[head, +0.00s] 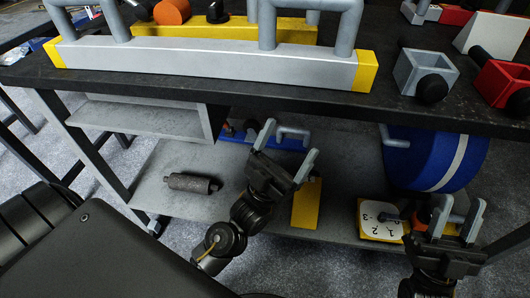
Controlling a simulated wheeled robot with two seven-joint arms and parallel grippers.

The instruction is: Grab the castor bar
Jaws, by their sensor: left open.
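A long grey bar (215,66) with yellow ends and upright grey pipe handles lies along the front of the dark bench top. No label names the castor bar, but this is the most bar-like piece in view. My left gripper (286,149) is open and empty, below the bench edge and in front of the lower shelf, apart from the bar. My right gripper (460,214) is low at the right, its fingers apart with nothing visible between them. It is far from the bar.
The bench top (300,97) overhangs the lower shelf (235,205). On the shelf are a grey cylinder (190,183), a yellow block (307,203), a numbered dial (380,220) and a blue drum (425,158). Grey (421,72) and red (500,82) brackets stand right of the bar.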

